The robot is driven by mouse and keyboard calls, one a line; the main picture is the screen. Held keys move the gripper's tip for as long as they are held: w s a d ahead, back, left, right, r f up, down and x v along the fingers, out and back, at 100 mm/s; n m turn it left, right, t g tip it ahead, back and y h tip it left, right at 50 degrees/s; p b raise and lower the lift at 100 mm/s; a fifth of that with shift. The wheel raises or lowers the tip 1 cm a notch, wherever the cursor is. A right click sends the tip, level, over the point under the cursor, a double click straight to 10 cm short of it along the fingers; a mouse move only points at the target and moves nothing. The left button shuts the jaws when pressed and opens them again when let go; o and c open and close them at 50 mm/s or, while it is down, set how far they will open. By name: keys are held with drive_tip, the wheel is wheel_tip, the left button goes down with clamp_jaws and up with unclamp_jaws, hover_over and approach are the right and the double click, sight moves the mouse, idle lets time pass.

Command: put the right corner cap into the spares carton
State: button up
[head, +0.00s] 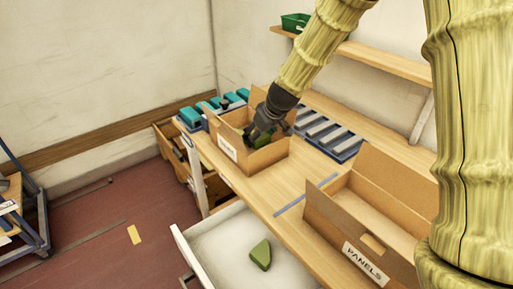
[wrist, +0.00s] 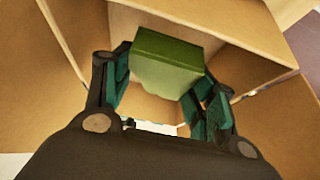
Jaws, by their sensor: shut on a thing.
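A green corner cap (wrist: 168,58) is held between the fingers of my gripper (wrist: 164,88), shown close in the wrist view. In the head view my gripper (head: 262,134) reaches down into an open cardboard carton (head: 268,158) on the bench. The carton has a white label on its front left side, too small to read for certain. The cap is within the carton's walls, and the carton's bottom is mostly hidden. A second green corner cap (head: 260,254) lies alone in the open white drawer (head: 212,244) below the bench.
An open carton labelled PANELS (head: 350,225) stands at the right on the wooden bench (head: 262,192). A blue rack with grey bars (head: 328,134) lies behind, and teal blocks (head: 190,117) stand at the far left. A shelf (head: 385,62) holds a green bin (head: 295,22).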

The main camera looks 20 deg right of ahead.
sight(258, 146)
drive_tip(key=shift+f, duration=2.75)
drive_tip(key=shift+f, duration=0.15)
drive_tip(key=o, duration=0.8)
drive_tip(key=shift+r, duration=0.2)
drive_tip(key=shift+v, duration=5.95)
